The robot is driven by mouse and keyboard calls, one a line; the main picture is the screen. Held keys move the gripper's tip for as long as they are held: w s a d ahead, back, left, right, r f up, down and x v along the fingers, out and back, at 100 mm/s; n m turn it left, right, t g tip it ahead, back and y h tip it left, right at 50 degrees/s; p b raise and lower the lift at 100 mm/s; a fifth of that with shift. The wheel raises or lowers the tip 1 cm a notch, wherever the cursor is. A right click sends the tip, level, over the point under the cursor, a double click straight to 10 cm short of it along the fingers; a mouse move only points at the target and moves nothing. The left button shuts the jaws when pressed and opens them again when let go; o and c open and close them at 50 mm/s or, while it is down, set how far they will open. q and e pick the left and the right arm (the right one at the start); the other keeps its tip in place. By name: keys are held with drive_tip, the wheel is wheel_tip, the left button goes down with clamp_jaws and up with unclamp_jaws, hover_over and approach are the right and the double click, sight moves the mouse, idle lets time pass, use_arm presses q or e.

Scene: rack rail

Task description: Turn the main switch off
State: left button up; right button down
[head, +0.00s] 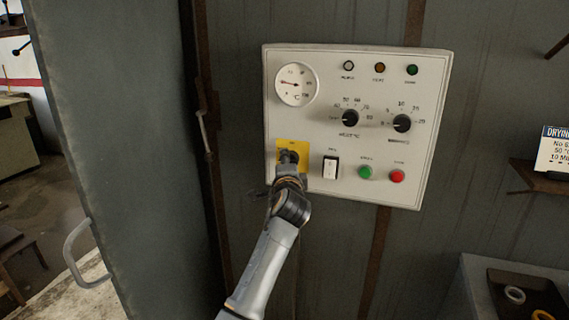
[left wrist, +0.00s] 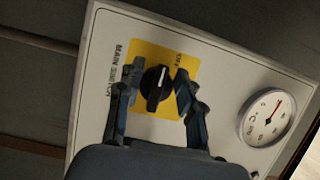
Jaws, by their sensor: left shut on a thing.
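The main switch is a black rotary knob (left wrist: 156,88) on a yellow plate (head: 281,146) at the lower left of the white control panel (head: 335,85). The plate also shows in the left wrist view (left wrist: 150,56), with the words MAIN SWITCH beside it. My left gripper (head: 289,160) is at the knob, its fingers (left wrist: 155,82) on either side and shut on it. The knob's white mark points up and slightly right in the left wrist view; an OFF label sits to the right of it. In the head view my gripper mostly hides the knob. My right gripper is not in view.
A white rocker switch (head: 330,168), a green button (head: 365,172) and a red button (head: 397,176) lie right of the plate. Two black dials (head: 350,118) (head: 402,123), a gauge (head: 297,84) and several lamps are above. A grey door (head: 120,130) stands at left.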

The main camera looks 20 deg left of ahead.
use_arm(q)
drive_tip(key=o, duration=1.2)
drive_tip(key=shift+c, duration=0.2)
drive_tip(key=v, duration=1.2)
drive_tip(key=shift+f, duration=0.1)
